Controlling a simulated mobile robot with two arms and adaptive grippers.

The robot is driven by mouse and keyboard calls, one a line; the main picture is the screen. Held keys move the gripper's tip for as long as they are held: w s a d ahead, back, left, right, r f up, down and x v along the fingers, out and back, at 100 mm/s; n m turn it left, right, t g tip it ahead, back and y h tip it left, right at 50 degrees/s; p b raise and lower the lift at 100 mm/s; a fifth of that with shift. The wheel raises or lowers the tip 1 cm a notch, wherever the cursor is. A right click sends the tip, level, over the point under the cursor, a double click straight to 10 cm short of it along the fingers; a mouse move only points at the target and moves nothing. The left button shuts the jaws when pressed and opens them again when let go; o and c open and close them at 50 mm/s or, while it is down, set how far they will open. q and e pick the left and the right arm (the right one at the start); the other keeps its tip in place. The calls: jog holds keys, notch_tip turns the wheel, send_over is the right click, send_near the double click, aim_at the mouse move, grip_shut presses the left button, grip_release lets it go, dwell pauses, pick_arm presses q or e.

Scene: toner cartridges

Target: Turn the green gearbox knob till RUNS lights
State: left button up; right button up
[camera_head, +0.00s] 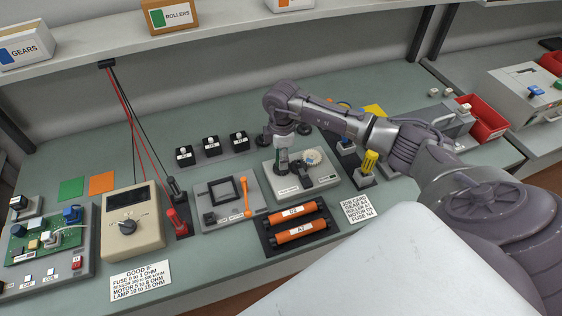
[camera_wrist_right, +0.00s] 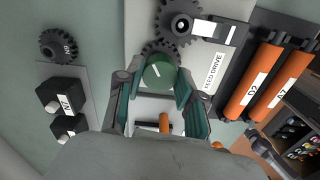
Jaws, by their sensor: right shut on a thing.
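The feed-drive gearbox (camera_head: 271,179) is a light box near the middle of the bench. In the right wrist view, its round green knob (camera_wrist_right: 159,72) with a white pointer line lies between my right gripper's fingers. My right gripper (camera_head: 283,158) reaches down from above and is shut on the knob; its fingers also show in the wrist view (camera_wrist_right: 157,84). Dark gears (camera_wrist_right: 181,26) sit beside the knob on the pale panel. I cannot make out a RUNS light in either view. My left gripper is not in view.
Orange rollers (camera_head: 297,229) lie in a dark tray in front of the gearbox. A plate with an orange lever (camera_head: 245,195) stands to its left. Black labelled blocks (camera_head: 211,146) are behind. A beige meter (camera_head: 133,224) stands further left. Bare bench lies at the back left.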

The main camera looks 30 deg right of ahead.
jog(key=m+p, duration=0.2)
jog(key=m, duration=0.2)
jog(key=shift+r+m, duration=0.1)
jog(key=shift+m, duration=0.2)
jog(key=shift+m+p, duration=0.55)
jog(key=shift+m, duration=0.15)
jog(key=o, duration=0.9)
